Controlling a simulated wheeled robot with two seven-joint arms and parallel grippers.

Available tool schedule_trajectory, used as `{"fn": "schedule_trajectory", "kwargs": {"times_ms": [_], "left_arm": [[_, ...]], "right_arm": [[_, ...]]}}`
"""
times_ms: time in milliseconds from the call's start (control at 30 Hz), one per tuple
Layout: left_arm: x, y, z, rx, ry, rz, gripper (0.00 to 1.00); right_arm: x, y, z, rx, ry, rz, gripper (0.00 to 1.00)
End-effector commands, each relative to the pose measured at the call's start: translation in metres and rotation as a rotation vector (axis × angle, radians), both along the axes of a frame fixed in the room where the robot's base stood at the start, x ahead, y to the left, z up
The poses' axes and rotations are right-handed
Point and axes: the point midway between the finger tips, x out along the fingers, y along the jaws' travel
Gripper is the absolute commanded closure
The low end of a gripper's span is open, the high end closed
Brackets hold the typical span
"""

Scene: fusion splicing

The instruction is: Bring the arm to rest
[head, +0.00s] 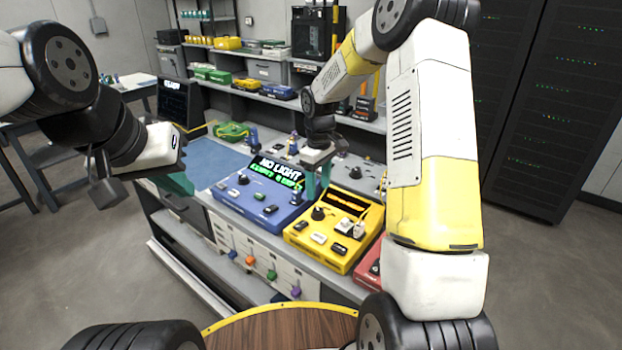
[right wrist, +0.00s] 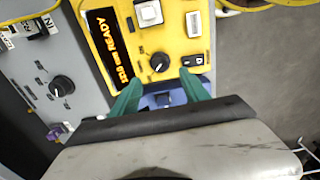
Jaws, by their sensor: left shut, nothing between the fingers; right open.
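My right gripper (head: 317,180) hangs over the bench at the end of the right arm, above the gap between the blue device (head: 262,203) and the yellow device (head: 333,232). In the right wrist view its two green fingers (right wrist: 160,80) are apart, with nothing held between them. They overlap the edge of the yellow device (right wrist: 140,50) in that view; whether they touch it cannot be told.
The blue device's screen reads "NO LIGHT". A red device (head: 370,268) stands right of the yellow one, partly hidden by my right arm. A blue mat (head: 218,166) lies bare on the bench. Shelves (head: 265,84) stand behind; dark server racks (head: 540,100) stand right.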

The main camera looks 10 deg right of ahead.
Motion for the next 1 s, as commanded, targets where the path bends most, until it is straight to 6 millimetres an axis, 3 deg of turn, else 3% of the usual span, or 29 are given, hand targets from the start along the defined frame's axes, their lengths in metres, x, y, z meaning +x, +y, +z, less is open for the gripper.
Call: {"fn": "schedule_trajectory", "kwargs": {"times_ms": [167, 267, 367, 500, 700, 833, 1000], "left_arm": [[0.000, 0.000, 0.000, 0.000, 0.000, 0.000, 1.00], [0.000, 0.000, 0.000, 0.000, 0.000, 0.000, 1.00], [0.000, 0.000, 0.000, 0.000, 0.000, 0.000, 1.00], [0.000, 0.000, 0.000, 0.000, 0.000, 0.000, 1.00], [0.000, 0.000, 0.000, 0.000, 0.000, 0.000, 1.00], [0.000, 0.000, 0.000, 0.000, 0.000, 0.000, 1.00], [0.000, 0.000, 0.000, 0.000, 0.000, 0.000, 1.00]], "right_arm": [[-0.001, -0.001, 0.005, 0.000, -0.006, -0.006, 0.46], [-0.009, -0.003, 0.025, 0.001, -0.032, -0.034, 0.46], [-0.026, -0.007, 0.060, 0.010, -0.078, -0.094, 0.46], [-0.065, -0.014, 0.115, 0.040, -0.159, -0.211, 0.46], [-0.131, -0.020, 0.172, 0.114, -0.266, -0.382, 0.46], [-0.177, -0.022, 0.196, 0.183, -0.331, -0.491, 0.46], [-0.230, -0.022, 0.210, 0.286, -0.399, -0.617, 0.46]]}}
